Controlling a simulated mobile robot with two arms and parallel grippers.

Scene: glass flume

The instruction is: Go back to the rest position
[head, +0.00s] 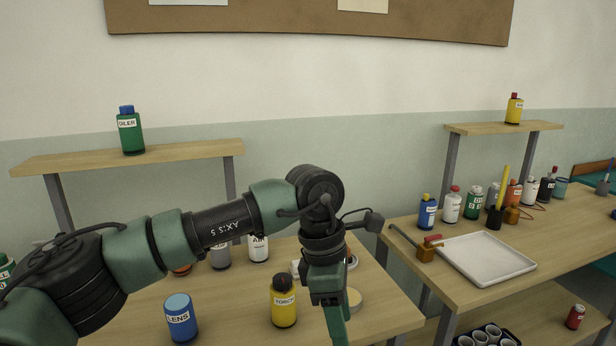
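My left arm reaches in from the left across the near bench (385,318). Its wrist bends down, and my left gripper (336,322) points downward over the bench, cut off by the bottom edge of the head view. Only part of its green fingers shows, so its opening is unclear. No object is visible in it. A yellow bottle labelled TORCH (284,302) stands just left of the gripper, apart from it. A blue-topped can labelled LENS (180,318) stands farther left. My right gripper is not in view.
A shelf (190,153) with a green OILER bottle (130,132) stands behind my arm. The right bench (455,290) holds a white tray (484,258) and several bottles. The near bench's right corner is clear.

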